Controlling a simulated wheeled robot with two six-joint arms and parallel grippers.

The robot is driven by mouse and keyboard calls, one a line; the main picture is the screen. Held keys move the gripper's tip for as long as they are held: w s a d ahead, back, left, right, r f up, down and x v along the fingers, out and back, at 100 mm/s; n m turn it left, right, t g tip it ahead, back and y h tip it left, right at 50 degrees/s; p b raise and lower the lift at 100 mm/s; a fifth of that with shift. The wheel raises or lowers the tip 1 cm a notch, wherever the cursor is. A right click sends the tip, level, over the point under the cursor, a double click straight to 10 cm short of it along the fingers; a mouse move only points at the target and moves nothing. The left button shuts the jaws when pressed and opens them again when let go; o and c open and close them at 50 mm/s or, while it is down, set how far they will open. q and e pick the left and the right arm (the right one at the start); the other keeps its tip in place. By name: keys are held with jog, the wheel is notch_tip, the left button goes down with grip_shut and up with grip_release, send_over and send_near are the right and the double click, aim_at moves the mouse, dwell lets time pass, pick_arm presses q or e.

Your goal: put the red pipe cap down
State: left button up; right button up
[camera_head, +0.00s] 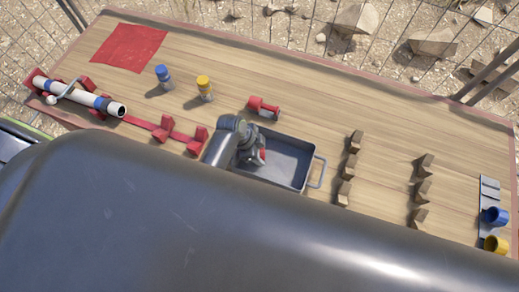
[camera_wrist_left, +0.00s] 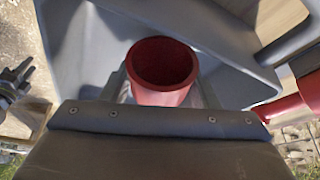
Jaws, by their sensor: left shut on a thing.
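The red pipe cap (camera_wrist_left: 162,66) is between the fingers of my left gripper (camera_wrist_left: 162,88) in the left wrist view, with its open round end facing the camera. The head view shows a small part of the cap (camera_head: 261,156) beside my left gripper (camera_head: 254,157), which is over the grey tray (camera_head: 300,144). The gripper is shut on the cap. The tray's grey walls also surround it in the wrist view (camera_wrist_left: 70,40). I cannot tell whether the cap touches the tray floor. My right gripper is not in view.
A red fitting (camera_head: 264,108) lies behind the tray. Blue (camera_head: 163,76) and yellow (camera_head: 204,87) topped pieces stand farther left. A white pipe (camera_head: 80,96) rests on red supports. Several wooden blocks stand right of the tray. Blue (camera_head: 495,215) and yellow (camera_head: 495,244) cups sit at the right edge.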

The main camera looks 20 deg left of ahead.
pick_arm(q)
jog(key=shift+f+b, duration=0.3)
jog(key=shift+f, duration=0.3)
jog(key=o, duration=0.8)
jog(key=shift+r, duration=0.1)
jog(key=shift+r+p, duration=0.35)
jog(key=shift+r, duration=0.4)
jog(key=shift+a+r, duration=0.2)
jog(key=b+v, duration=0.2)
jog(key=v, duration=0.9)
jog(key=shift+s+a, duration=0.1)
